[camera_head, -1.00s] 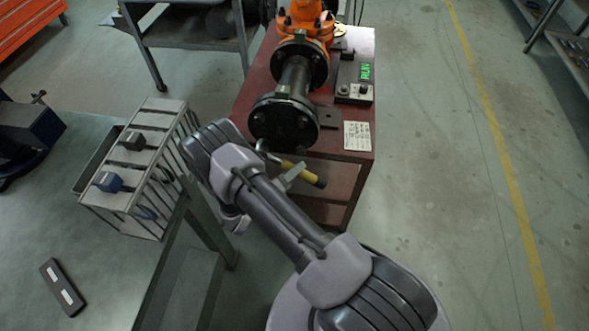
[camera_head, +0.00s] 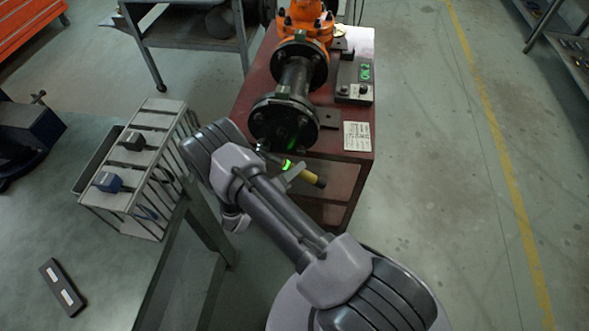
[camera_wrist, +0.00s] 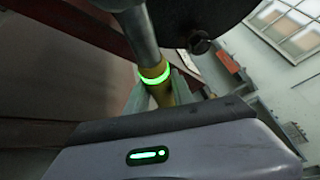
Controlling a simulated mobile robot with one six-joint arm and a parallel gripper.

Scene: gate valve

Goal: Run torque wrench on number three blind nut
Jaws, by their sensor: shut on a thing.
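My gripper (camera_head: 294,172) is shut on the yellow handle of the torque wrench (camera_head: 313,179). In the wrist view, the pale fingers (camera_wrist: 161,94) clasp the handle just below a lit green ring on the wrench (camera_wrist: 155,76). The metal shaft runs up out of frame there. In the head view, the wrench's head end is at the lower edge of the black blind flange (camera_head: 284,122); I cannot tell if it sits on a nut. One nut (camera_wrist: 200,42) shows beside the shaft in the wrist view. Nut numbers are not readable.
The flange ends a black pipe on an orange valve (camera_head: 303,24), on a dark red stand (camera_head: 250,92). A control box (camera_head: 354,82) shows green characters, perhaps "OK 2". A rack (camera_head: 150,115) with blue and black tools stands left, near my arm.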

